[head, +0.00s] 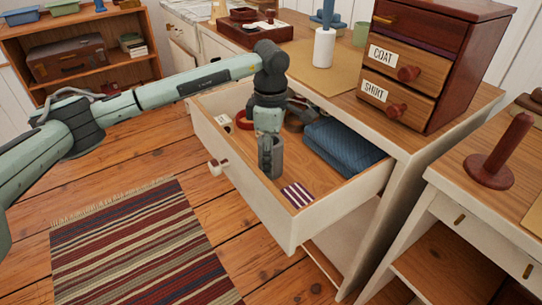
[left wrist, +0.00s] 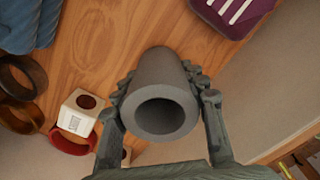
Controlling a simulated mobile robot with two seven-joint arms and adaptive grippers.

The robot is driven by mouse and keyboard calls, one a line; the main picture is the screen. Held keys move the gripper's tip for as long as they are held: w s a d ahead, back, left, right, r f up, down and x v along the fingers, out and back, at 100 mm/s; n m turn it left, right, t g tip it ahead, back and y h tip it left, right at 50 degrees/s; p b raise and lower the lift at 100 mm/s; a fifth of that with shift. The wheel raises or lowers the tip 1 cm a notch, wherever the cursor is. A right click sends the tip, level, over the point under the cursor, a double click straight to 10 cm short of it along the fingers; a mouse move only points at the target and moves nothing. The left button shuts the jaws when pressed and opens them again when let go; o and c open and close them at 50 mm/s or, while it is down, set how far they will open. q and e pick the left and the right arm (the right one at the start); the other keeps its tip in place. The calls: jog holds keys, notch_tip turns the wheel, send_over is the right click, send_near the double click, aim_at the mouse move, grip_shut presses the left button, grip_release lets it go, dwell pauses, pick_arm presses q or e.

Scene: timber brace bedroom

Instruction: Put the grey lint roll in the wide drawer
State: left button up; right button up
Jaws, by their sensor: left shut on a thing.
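The grey lint roll (head: 277,158) is an upright hollow tube held in my left gripper (head: 269,138). It is over the inside of the wide drawer (head: 250,198), which is pulled open. In the left wrist view the roll (left wrist: 160,98) sits between the two fingers of the left gripper (left wrist: 160,92), its open end facing the camera. The drawer's wooden floor (left wrist: 110,35) shows behind it. I cannot tell whether the roll's lower end touches that floor. My right gripper is not in view.
The drawer holds a folded blue cloth (head: 343,150), a red ring (head: 243,121), dark rings (left wrist: 18,78), a white block (left wrist: 80,110) and a purple striped item (head: 297,195). Bare drawer floor surrounds the roll. A small cabinet (head: 440,55) stands on the dresser top.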

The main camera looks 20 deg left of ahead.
pick_arm(q)
jog(key=shift+f, duration=0.15)
jog(key=o, duration=1.2)
jog(key=shift+c, duration=0.2)
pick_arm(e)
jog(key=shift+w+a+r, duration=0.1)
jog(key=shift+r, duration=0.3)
pick_arm(q)
notch_tip(320, 180, up, 2)
jog(key=shift+w+r, duration=0.1)
notch_tip(320, 180, up, 10)
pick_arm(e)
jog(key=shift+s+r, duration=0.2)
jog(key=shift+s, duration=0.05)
pick_arm(q)
jog(key=shift+r, duration=0.1)
